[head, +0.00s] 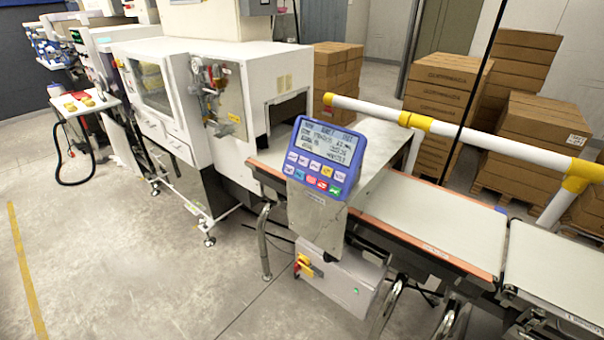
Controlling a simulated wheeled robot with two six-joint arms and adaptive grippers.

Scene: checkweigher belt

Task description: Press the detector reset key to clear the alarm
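The detector's blue control panel (352,188) faces me, slightly tilted, near the middle of the head view. Its grey screen (328,143) shows lines of dark text too small to read surely. Below the screen are two rows of keys. The upper row has pale and yellow keys; the lower row has blue, red and green keys, including a red key (322,184) and a green key (336,190). I cannot tell from the labels which is the reset key. Neither of my grippers is in view, and nothing covers the panel.
The panel stands before a metal detector housing (383,160) over a conveyor belt (430,218) running right. A white rail with yellow joints (415,121) crosses behind the belt. A large white machine (160,90) stands left. Stacked cartons (440,85) are behind. The floor at front left is clear.

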